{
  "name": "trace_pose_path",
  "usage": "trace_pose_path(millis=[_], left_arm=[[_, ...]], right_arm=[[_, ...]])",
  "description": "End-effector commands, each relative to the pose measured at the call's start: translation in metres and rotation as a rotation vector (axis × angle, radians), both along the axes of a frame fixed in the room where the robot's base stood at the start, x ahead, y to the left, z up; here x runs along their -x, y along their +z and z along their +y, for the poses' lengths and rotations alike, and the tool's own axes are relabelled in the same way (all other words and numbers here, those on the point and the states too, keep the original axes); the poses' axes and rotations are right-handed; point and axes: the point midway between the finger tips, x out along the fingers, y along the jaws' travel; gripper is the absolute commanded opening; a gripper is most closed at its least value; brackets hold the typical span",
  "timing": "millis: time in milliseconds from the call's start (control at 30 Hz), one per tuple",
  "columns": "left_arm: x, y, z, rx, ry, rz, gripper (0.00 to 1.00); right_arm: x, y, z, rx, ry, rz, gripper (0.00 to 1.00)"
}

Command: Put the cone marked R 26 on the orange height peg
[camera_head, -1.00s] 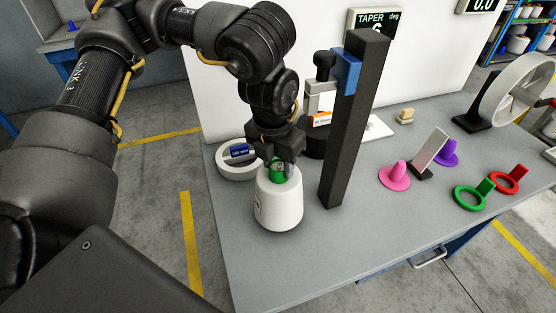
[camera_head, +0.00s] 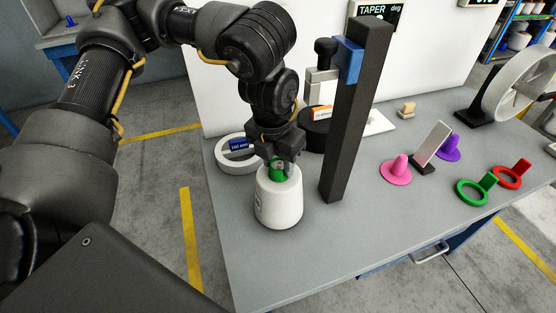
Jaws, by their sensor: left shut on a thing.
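A white cone (camera_head: 279,203) with a green top (camera_head: 277,171) stands upright near the front left of the table. My left gripper (camera_head: 279,160) points down from above and is shut on its green top. A dark mark shows at the cone's left edge, but I cannot read it. Whether its base touches the table is unclear. A black round base with an orange label (camera_head: 322,113) is behind the dark post, partly hidden; its peg is not clearly visible. A white ring-shaped base with a blue label (camera_head: 239,144) lies behind the cone to the left. My right gripper is not in view.
A tall dark post (camera_head: 354,120) with a blue clamp (camera_head: 347,58) stands close right of the cone. The table's front is clear.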

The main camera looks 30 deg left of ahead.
Motion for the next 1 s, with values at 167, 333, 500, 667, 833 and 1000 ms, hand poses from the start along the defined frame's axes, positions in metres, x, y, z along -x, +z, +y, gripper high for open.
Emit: trace_pose_path(millis=[167, 333, 500, 667, 833, 1000], left_arm=[[0.000, -0.002, 0.000, 0.001, 0.000, -0.002, 0.43], [0.000, -0.002, 0.000, 0.000, 0.000, -0.001, 0.66], [0.000, -0.003, 0.000, 0.000, 0.000, 0.000, 0.66], [0.000, 0.000, 0.000, 0.000, 0.000, 0.000, 0.66], [0.002, 0.023, 0.000, 0.000, 0.000, -0.005, 0.66], [0.006, 0.058, 0.001, 0.001, 0.001, -0.007, 0.66]], right_arm=[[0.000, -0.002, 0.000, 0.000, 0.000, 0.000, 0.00], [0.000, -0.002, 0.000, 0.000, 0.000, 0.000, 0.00], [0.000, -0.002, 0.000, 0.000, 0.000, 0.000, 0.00], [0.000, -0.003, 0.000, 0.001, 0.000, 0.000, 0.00], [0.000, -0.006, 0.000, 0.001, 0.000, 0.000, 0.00], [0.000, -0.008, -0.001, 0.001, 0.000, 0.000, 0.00]])
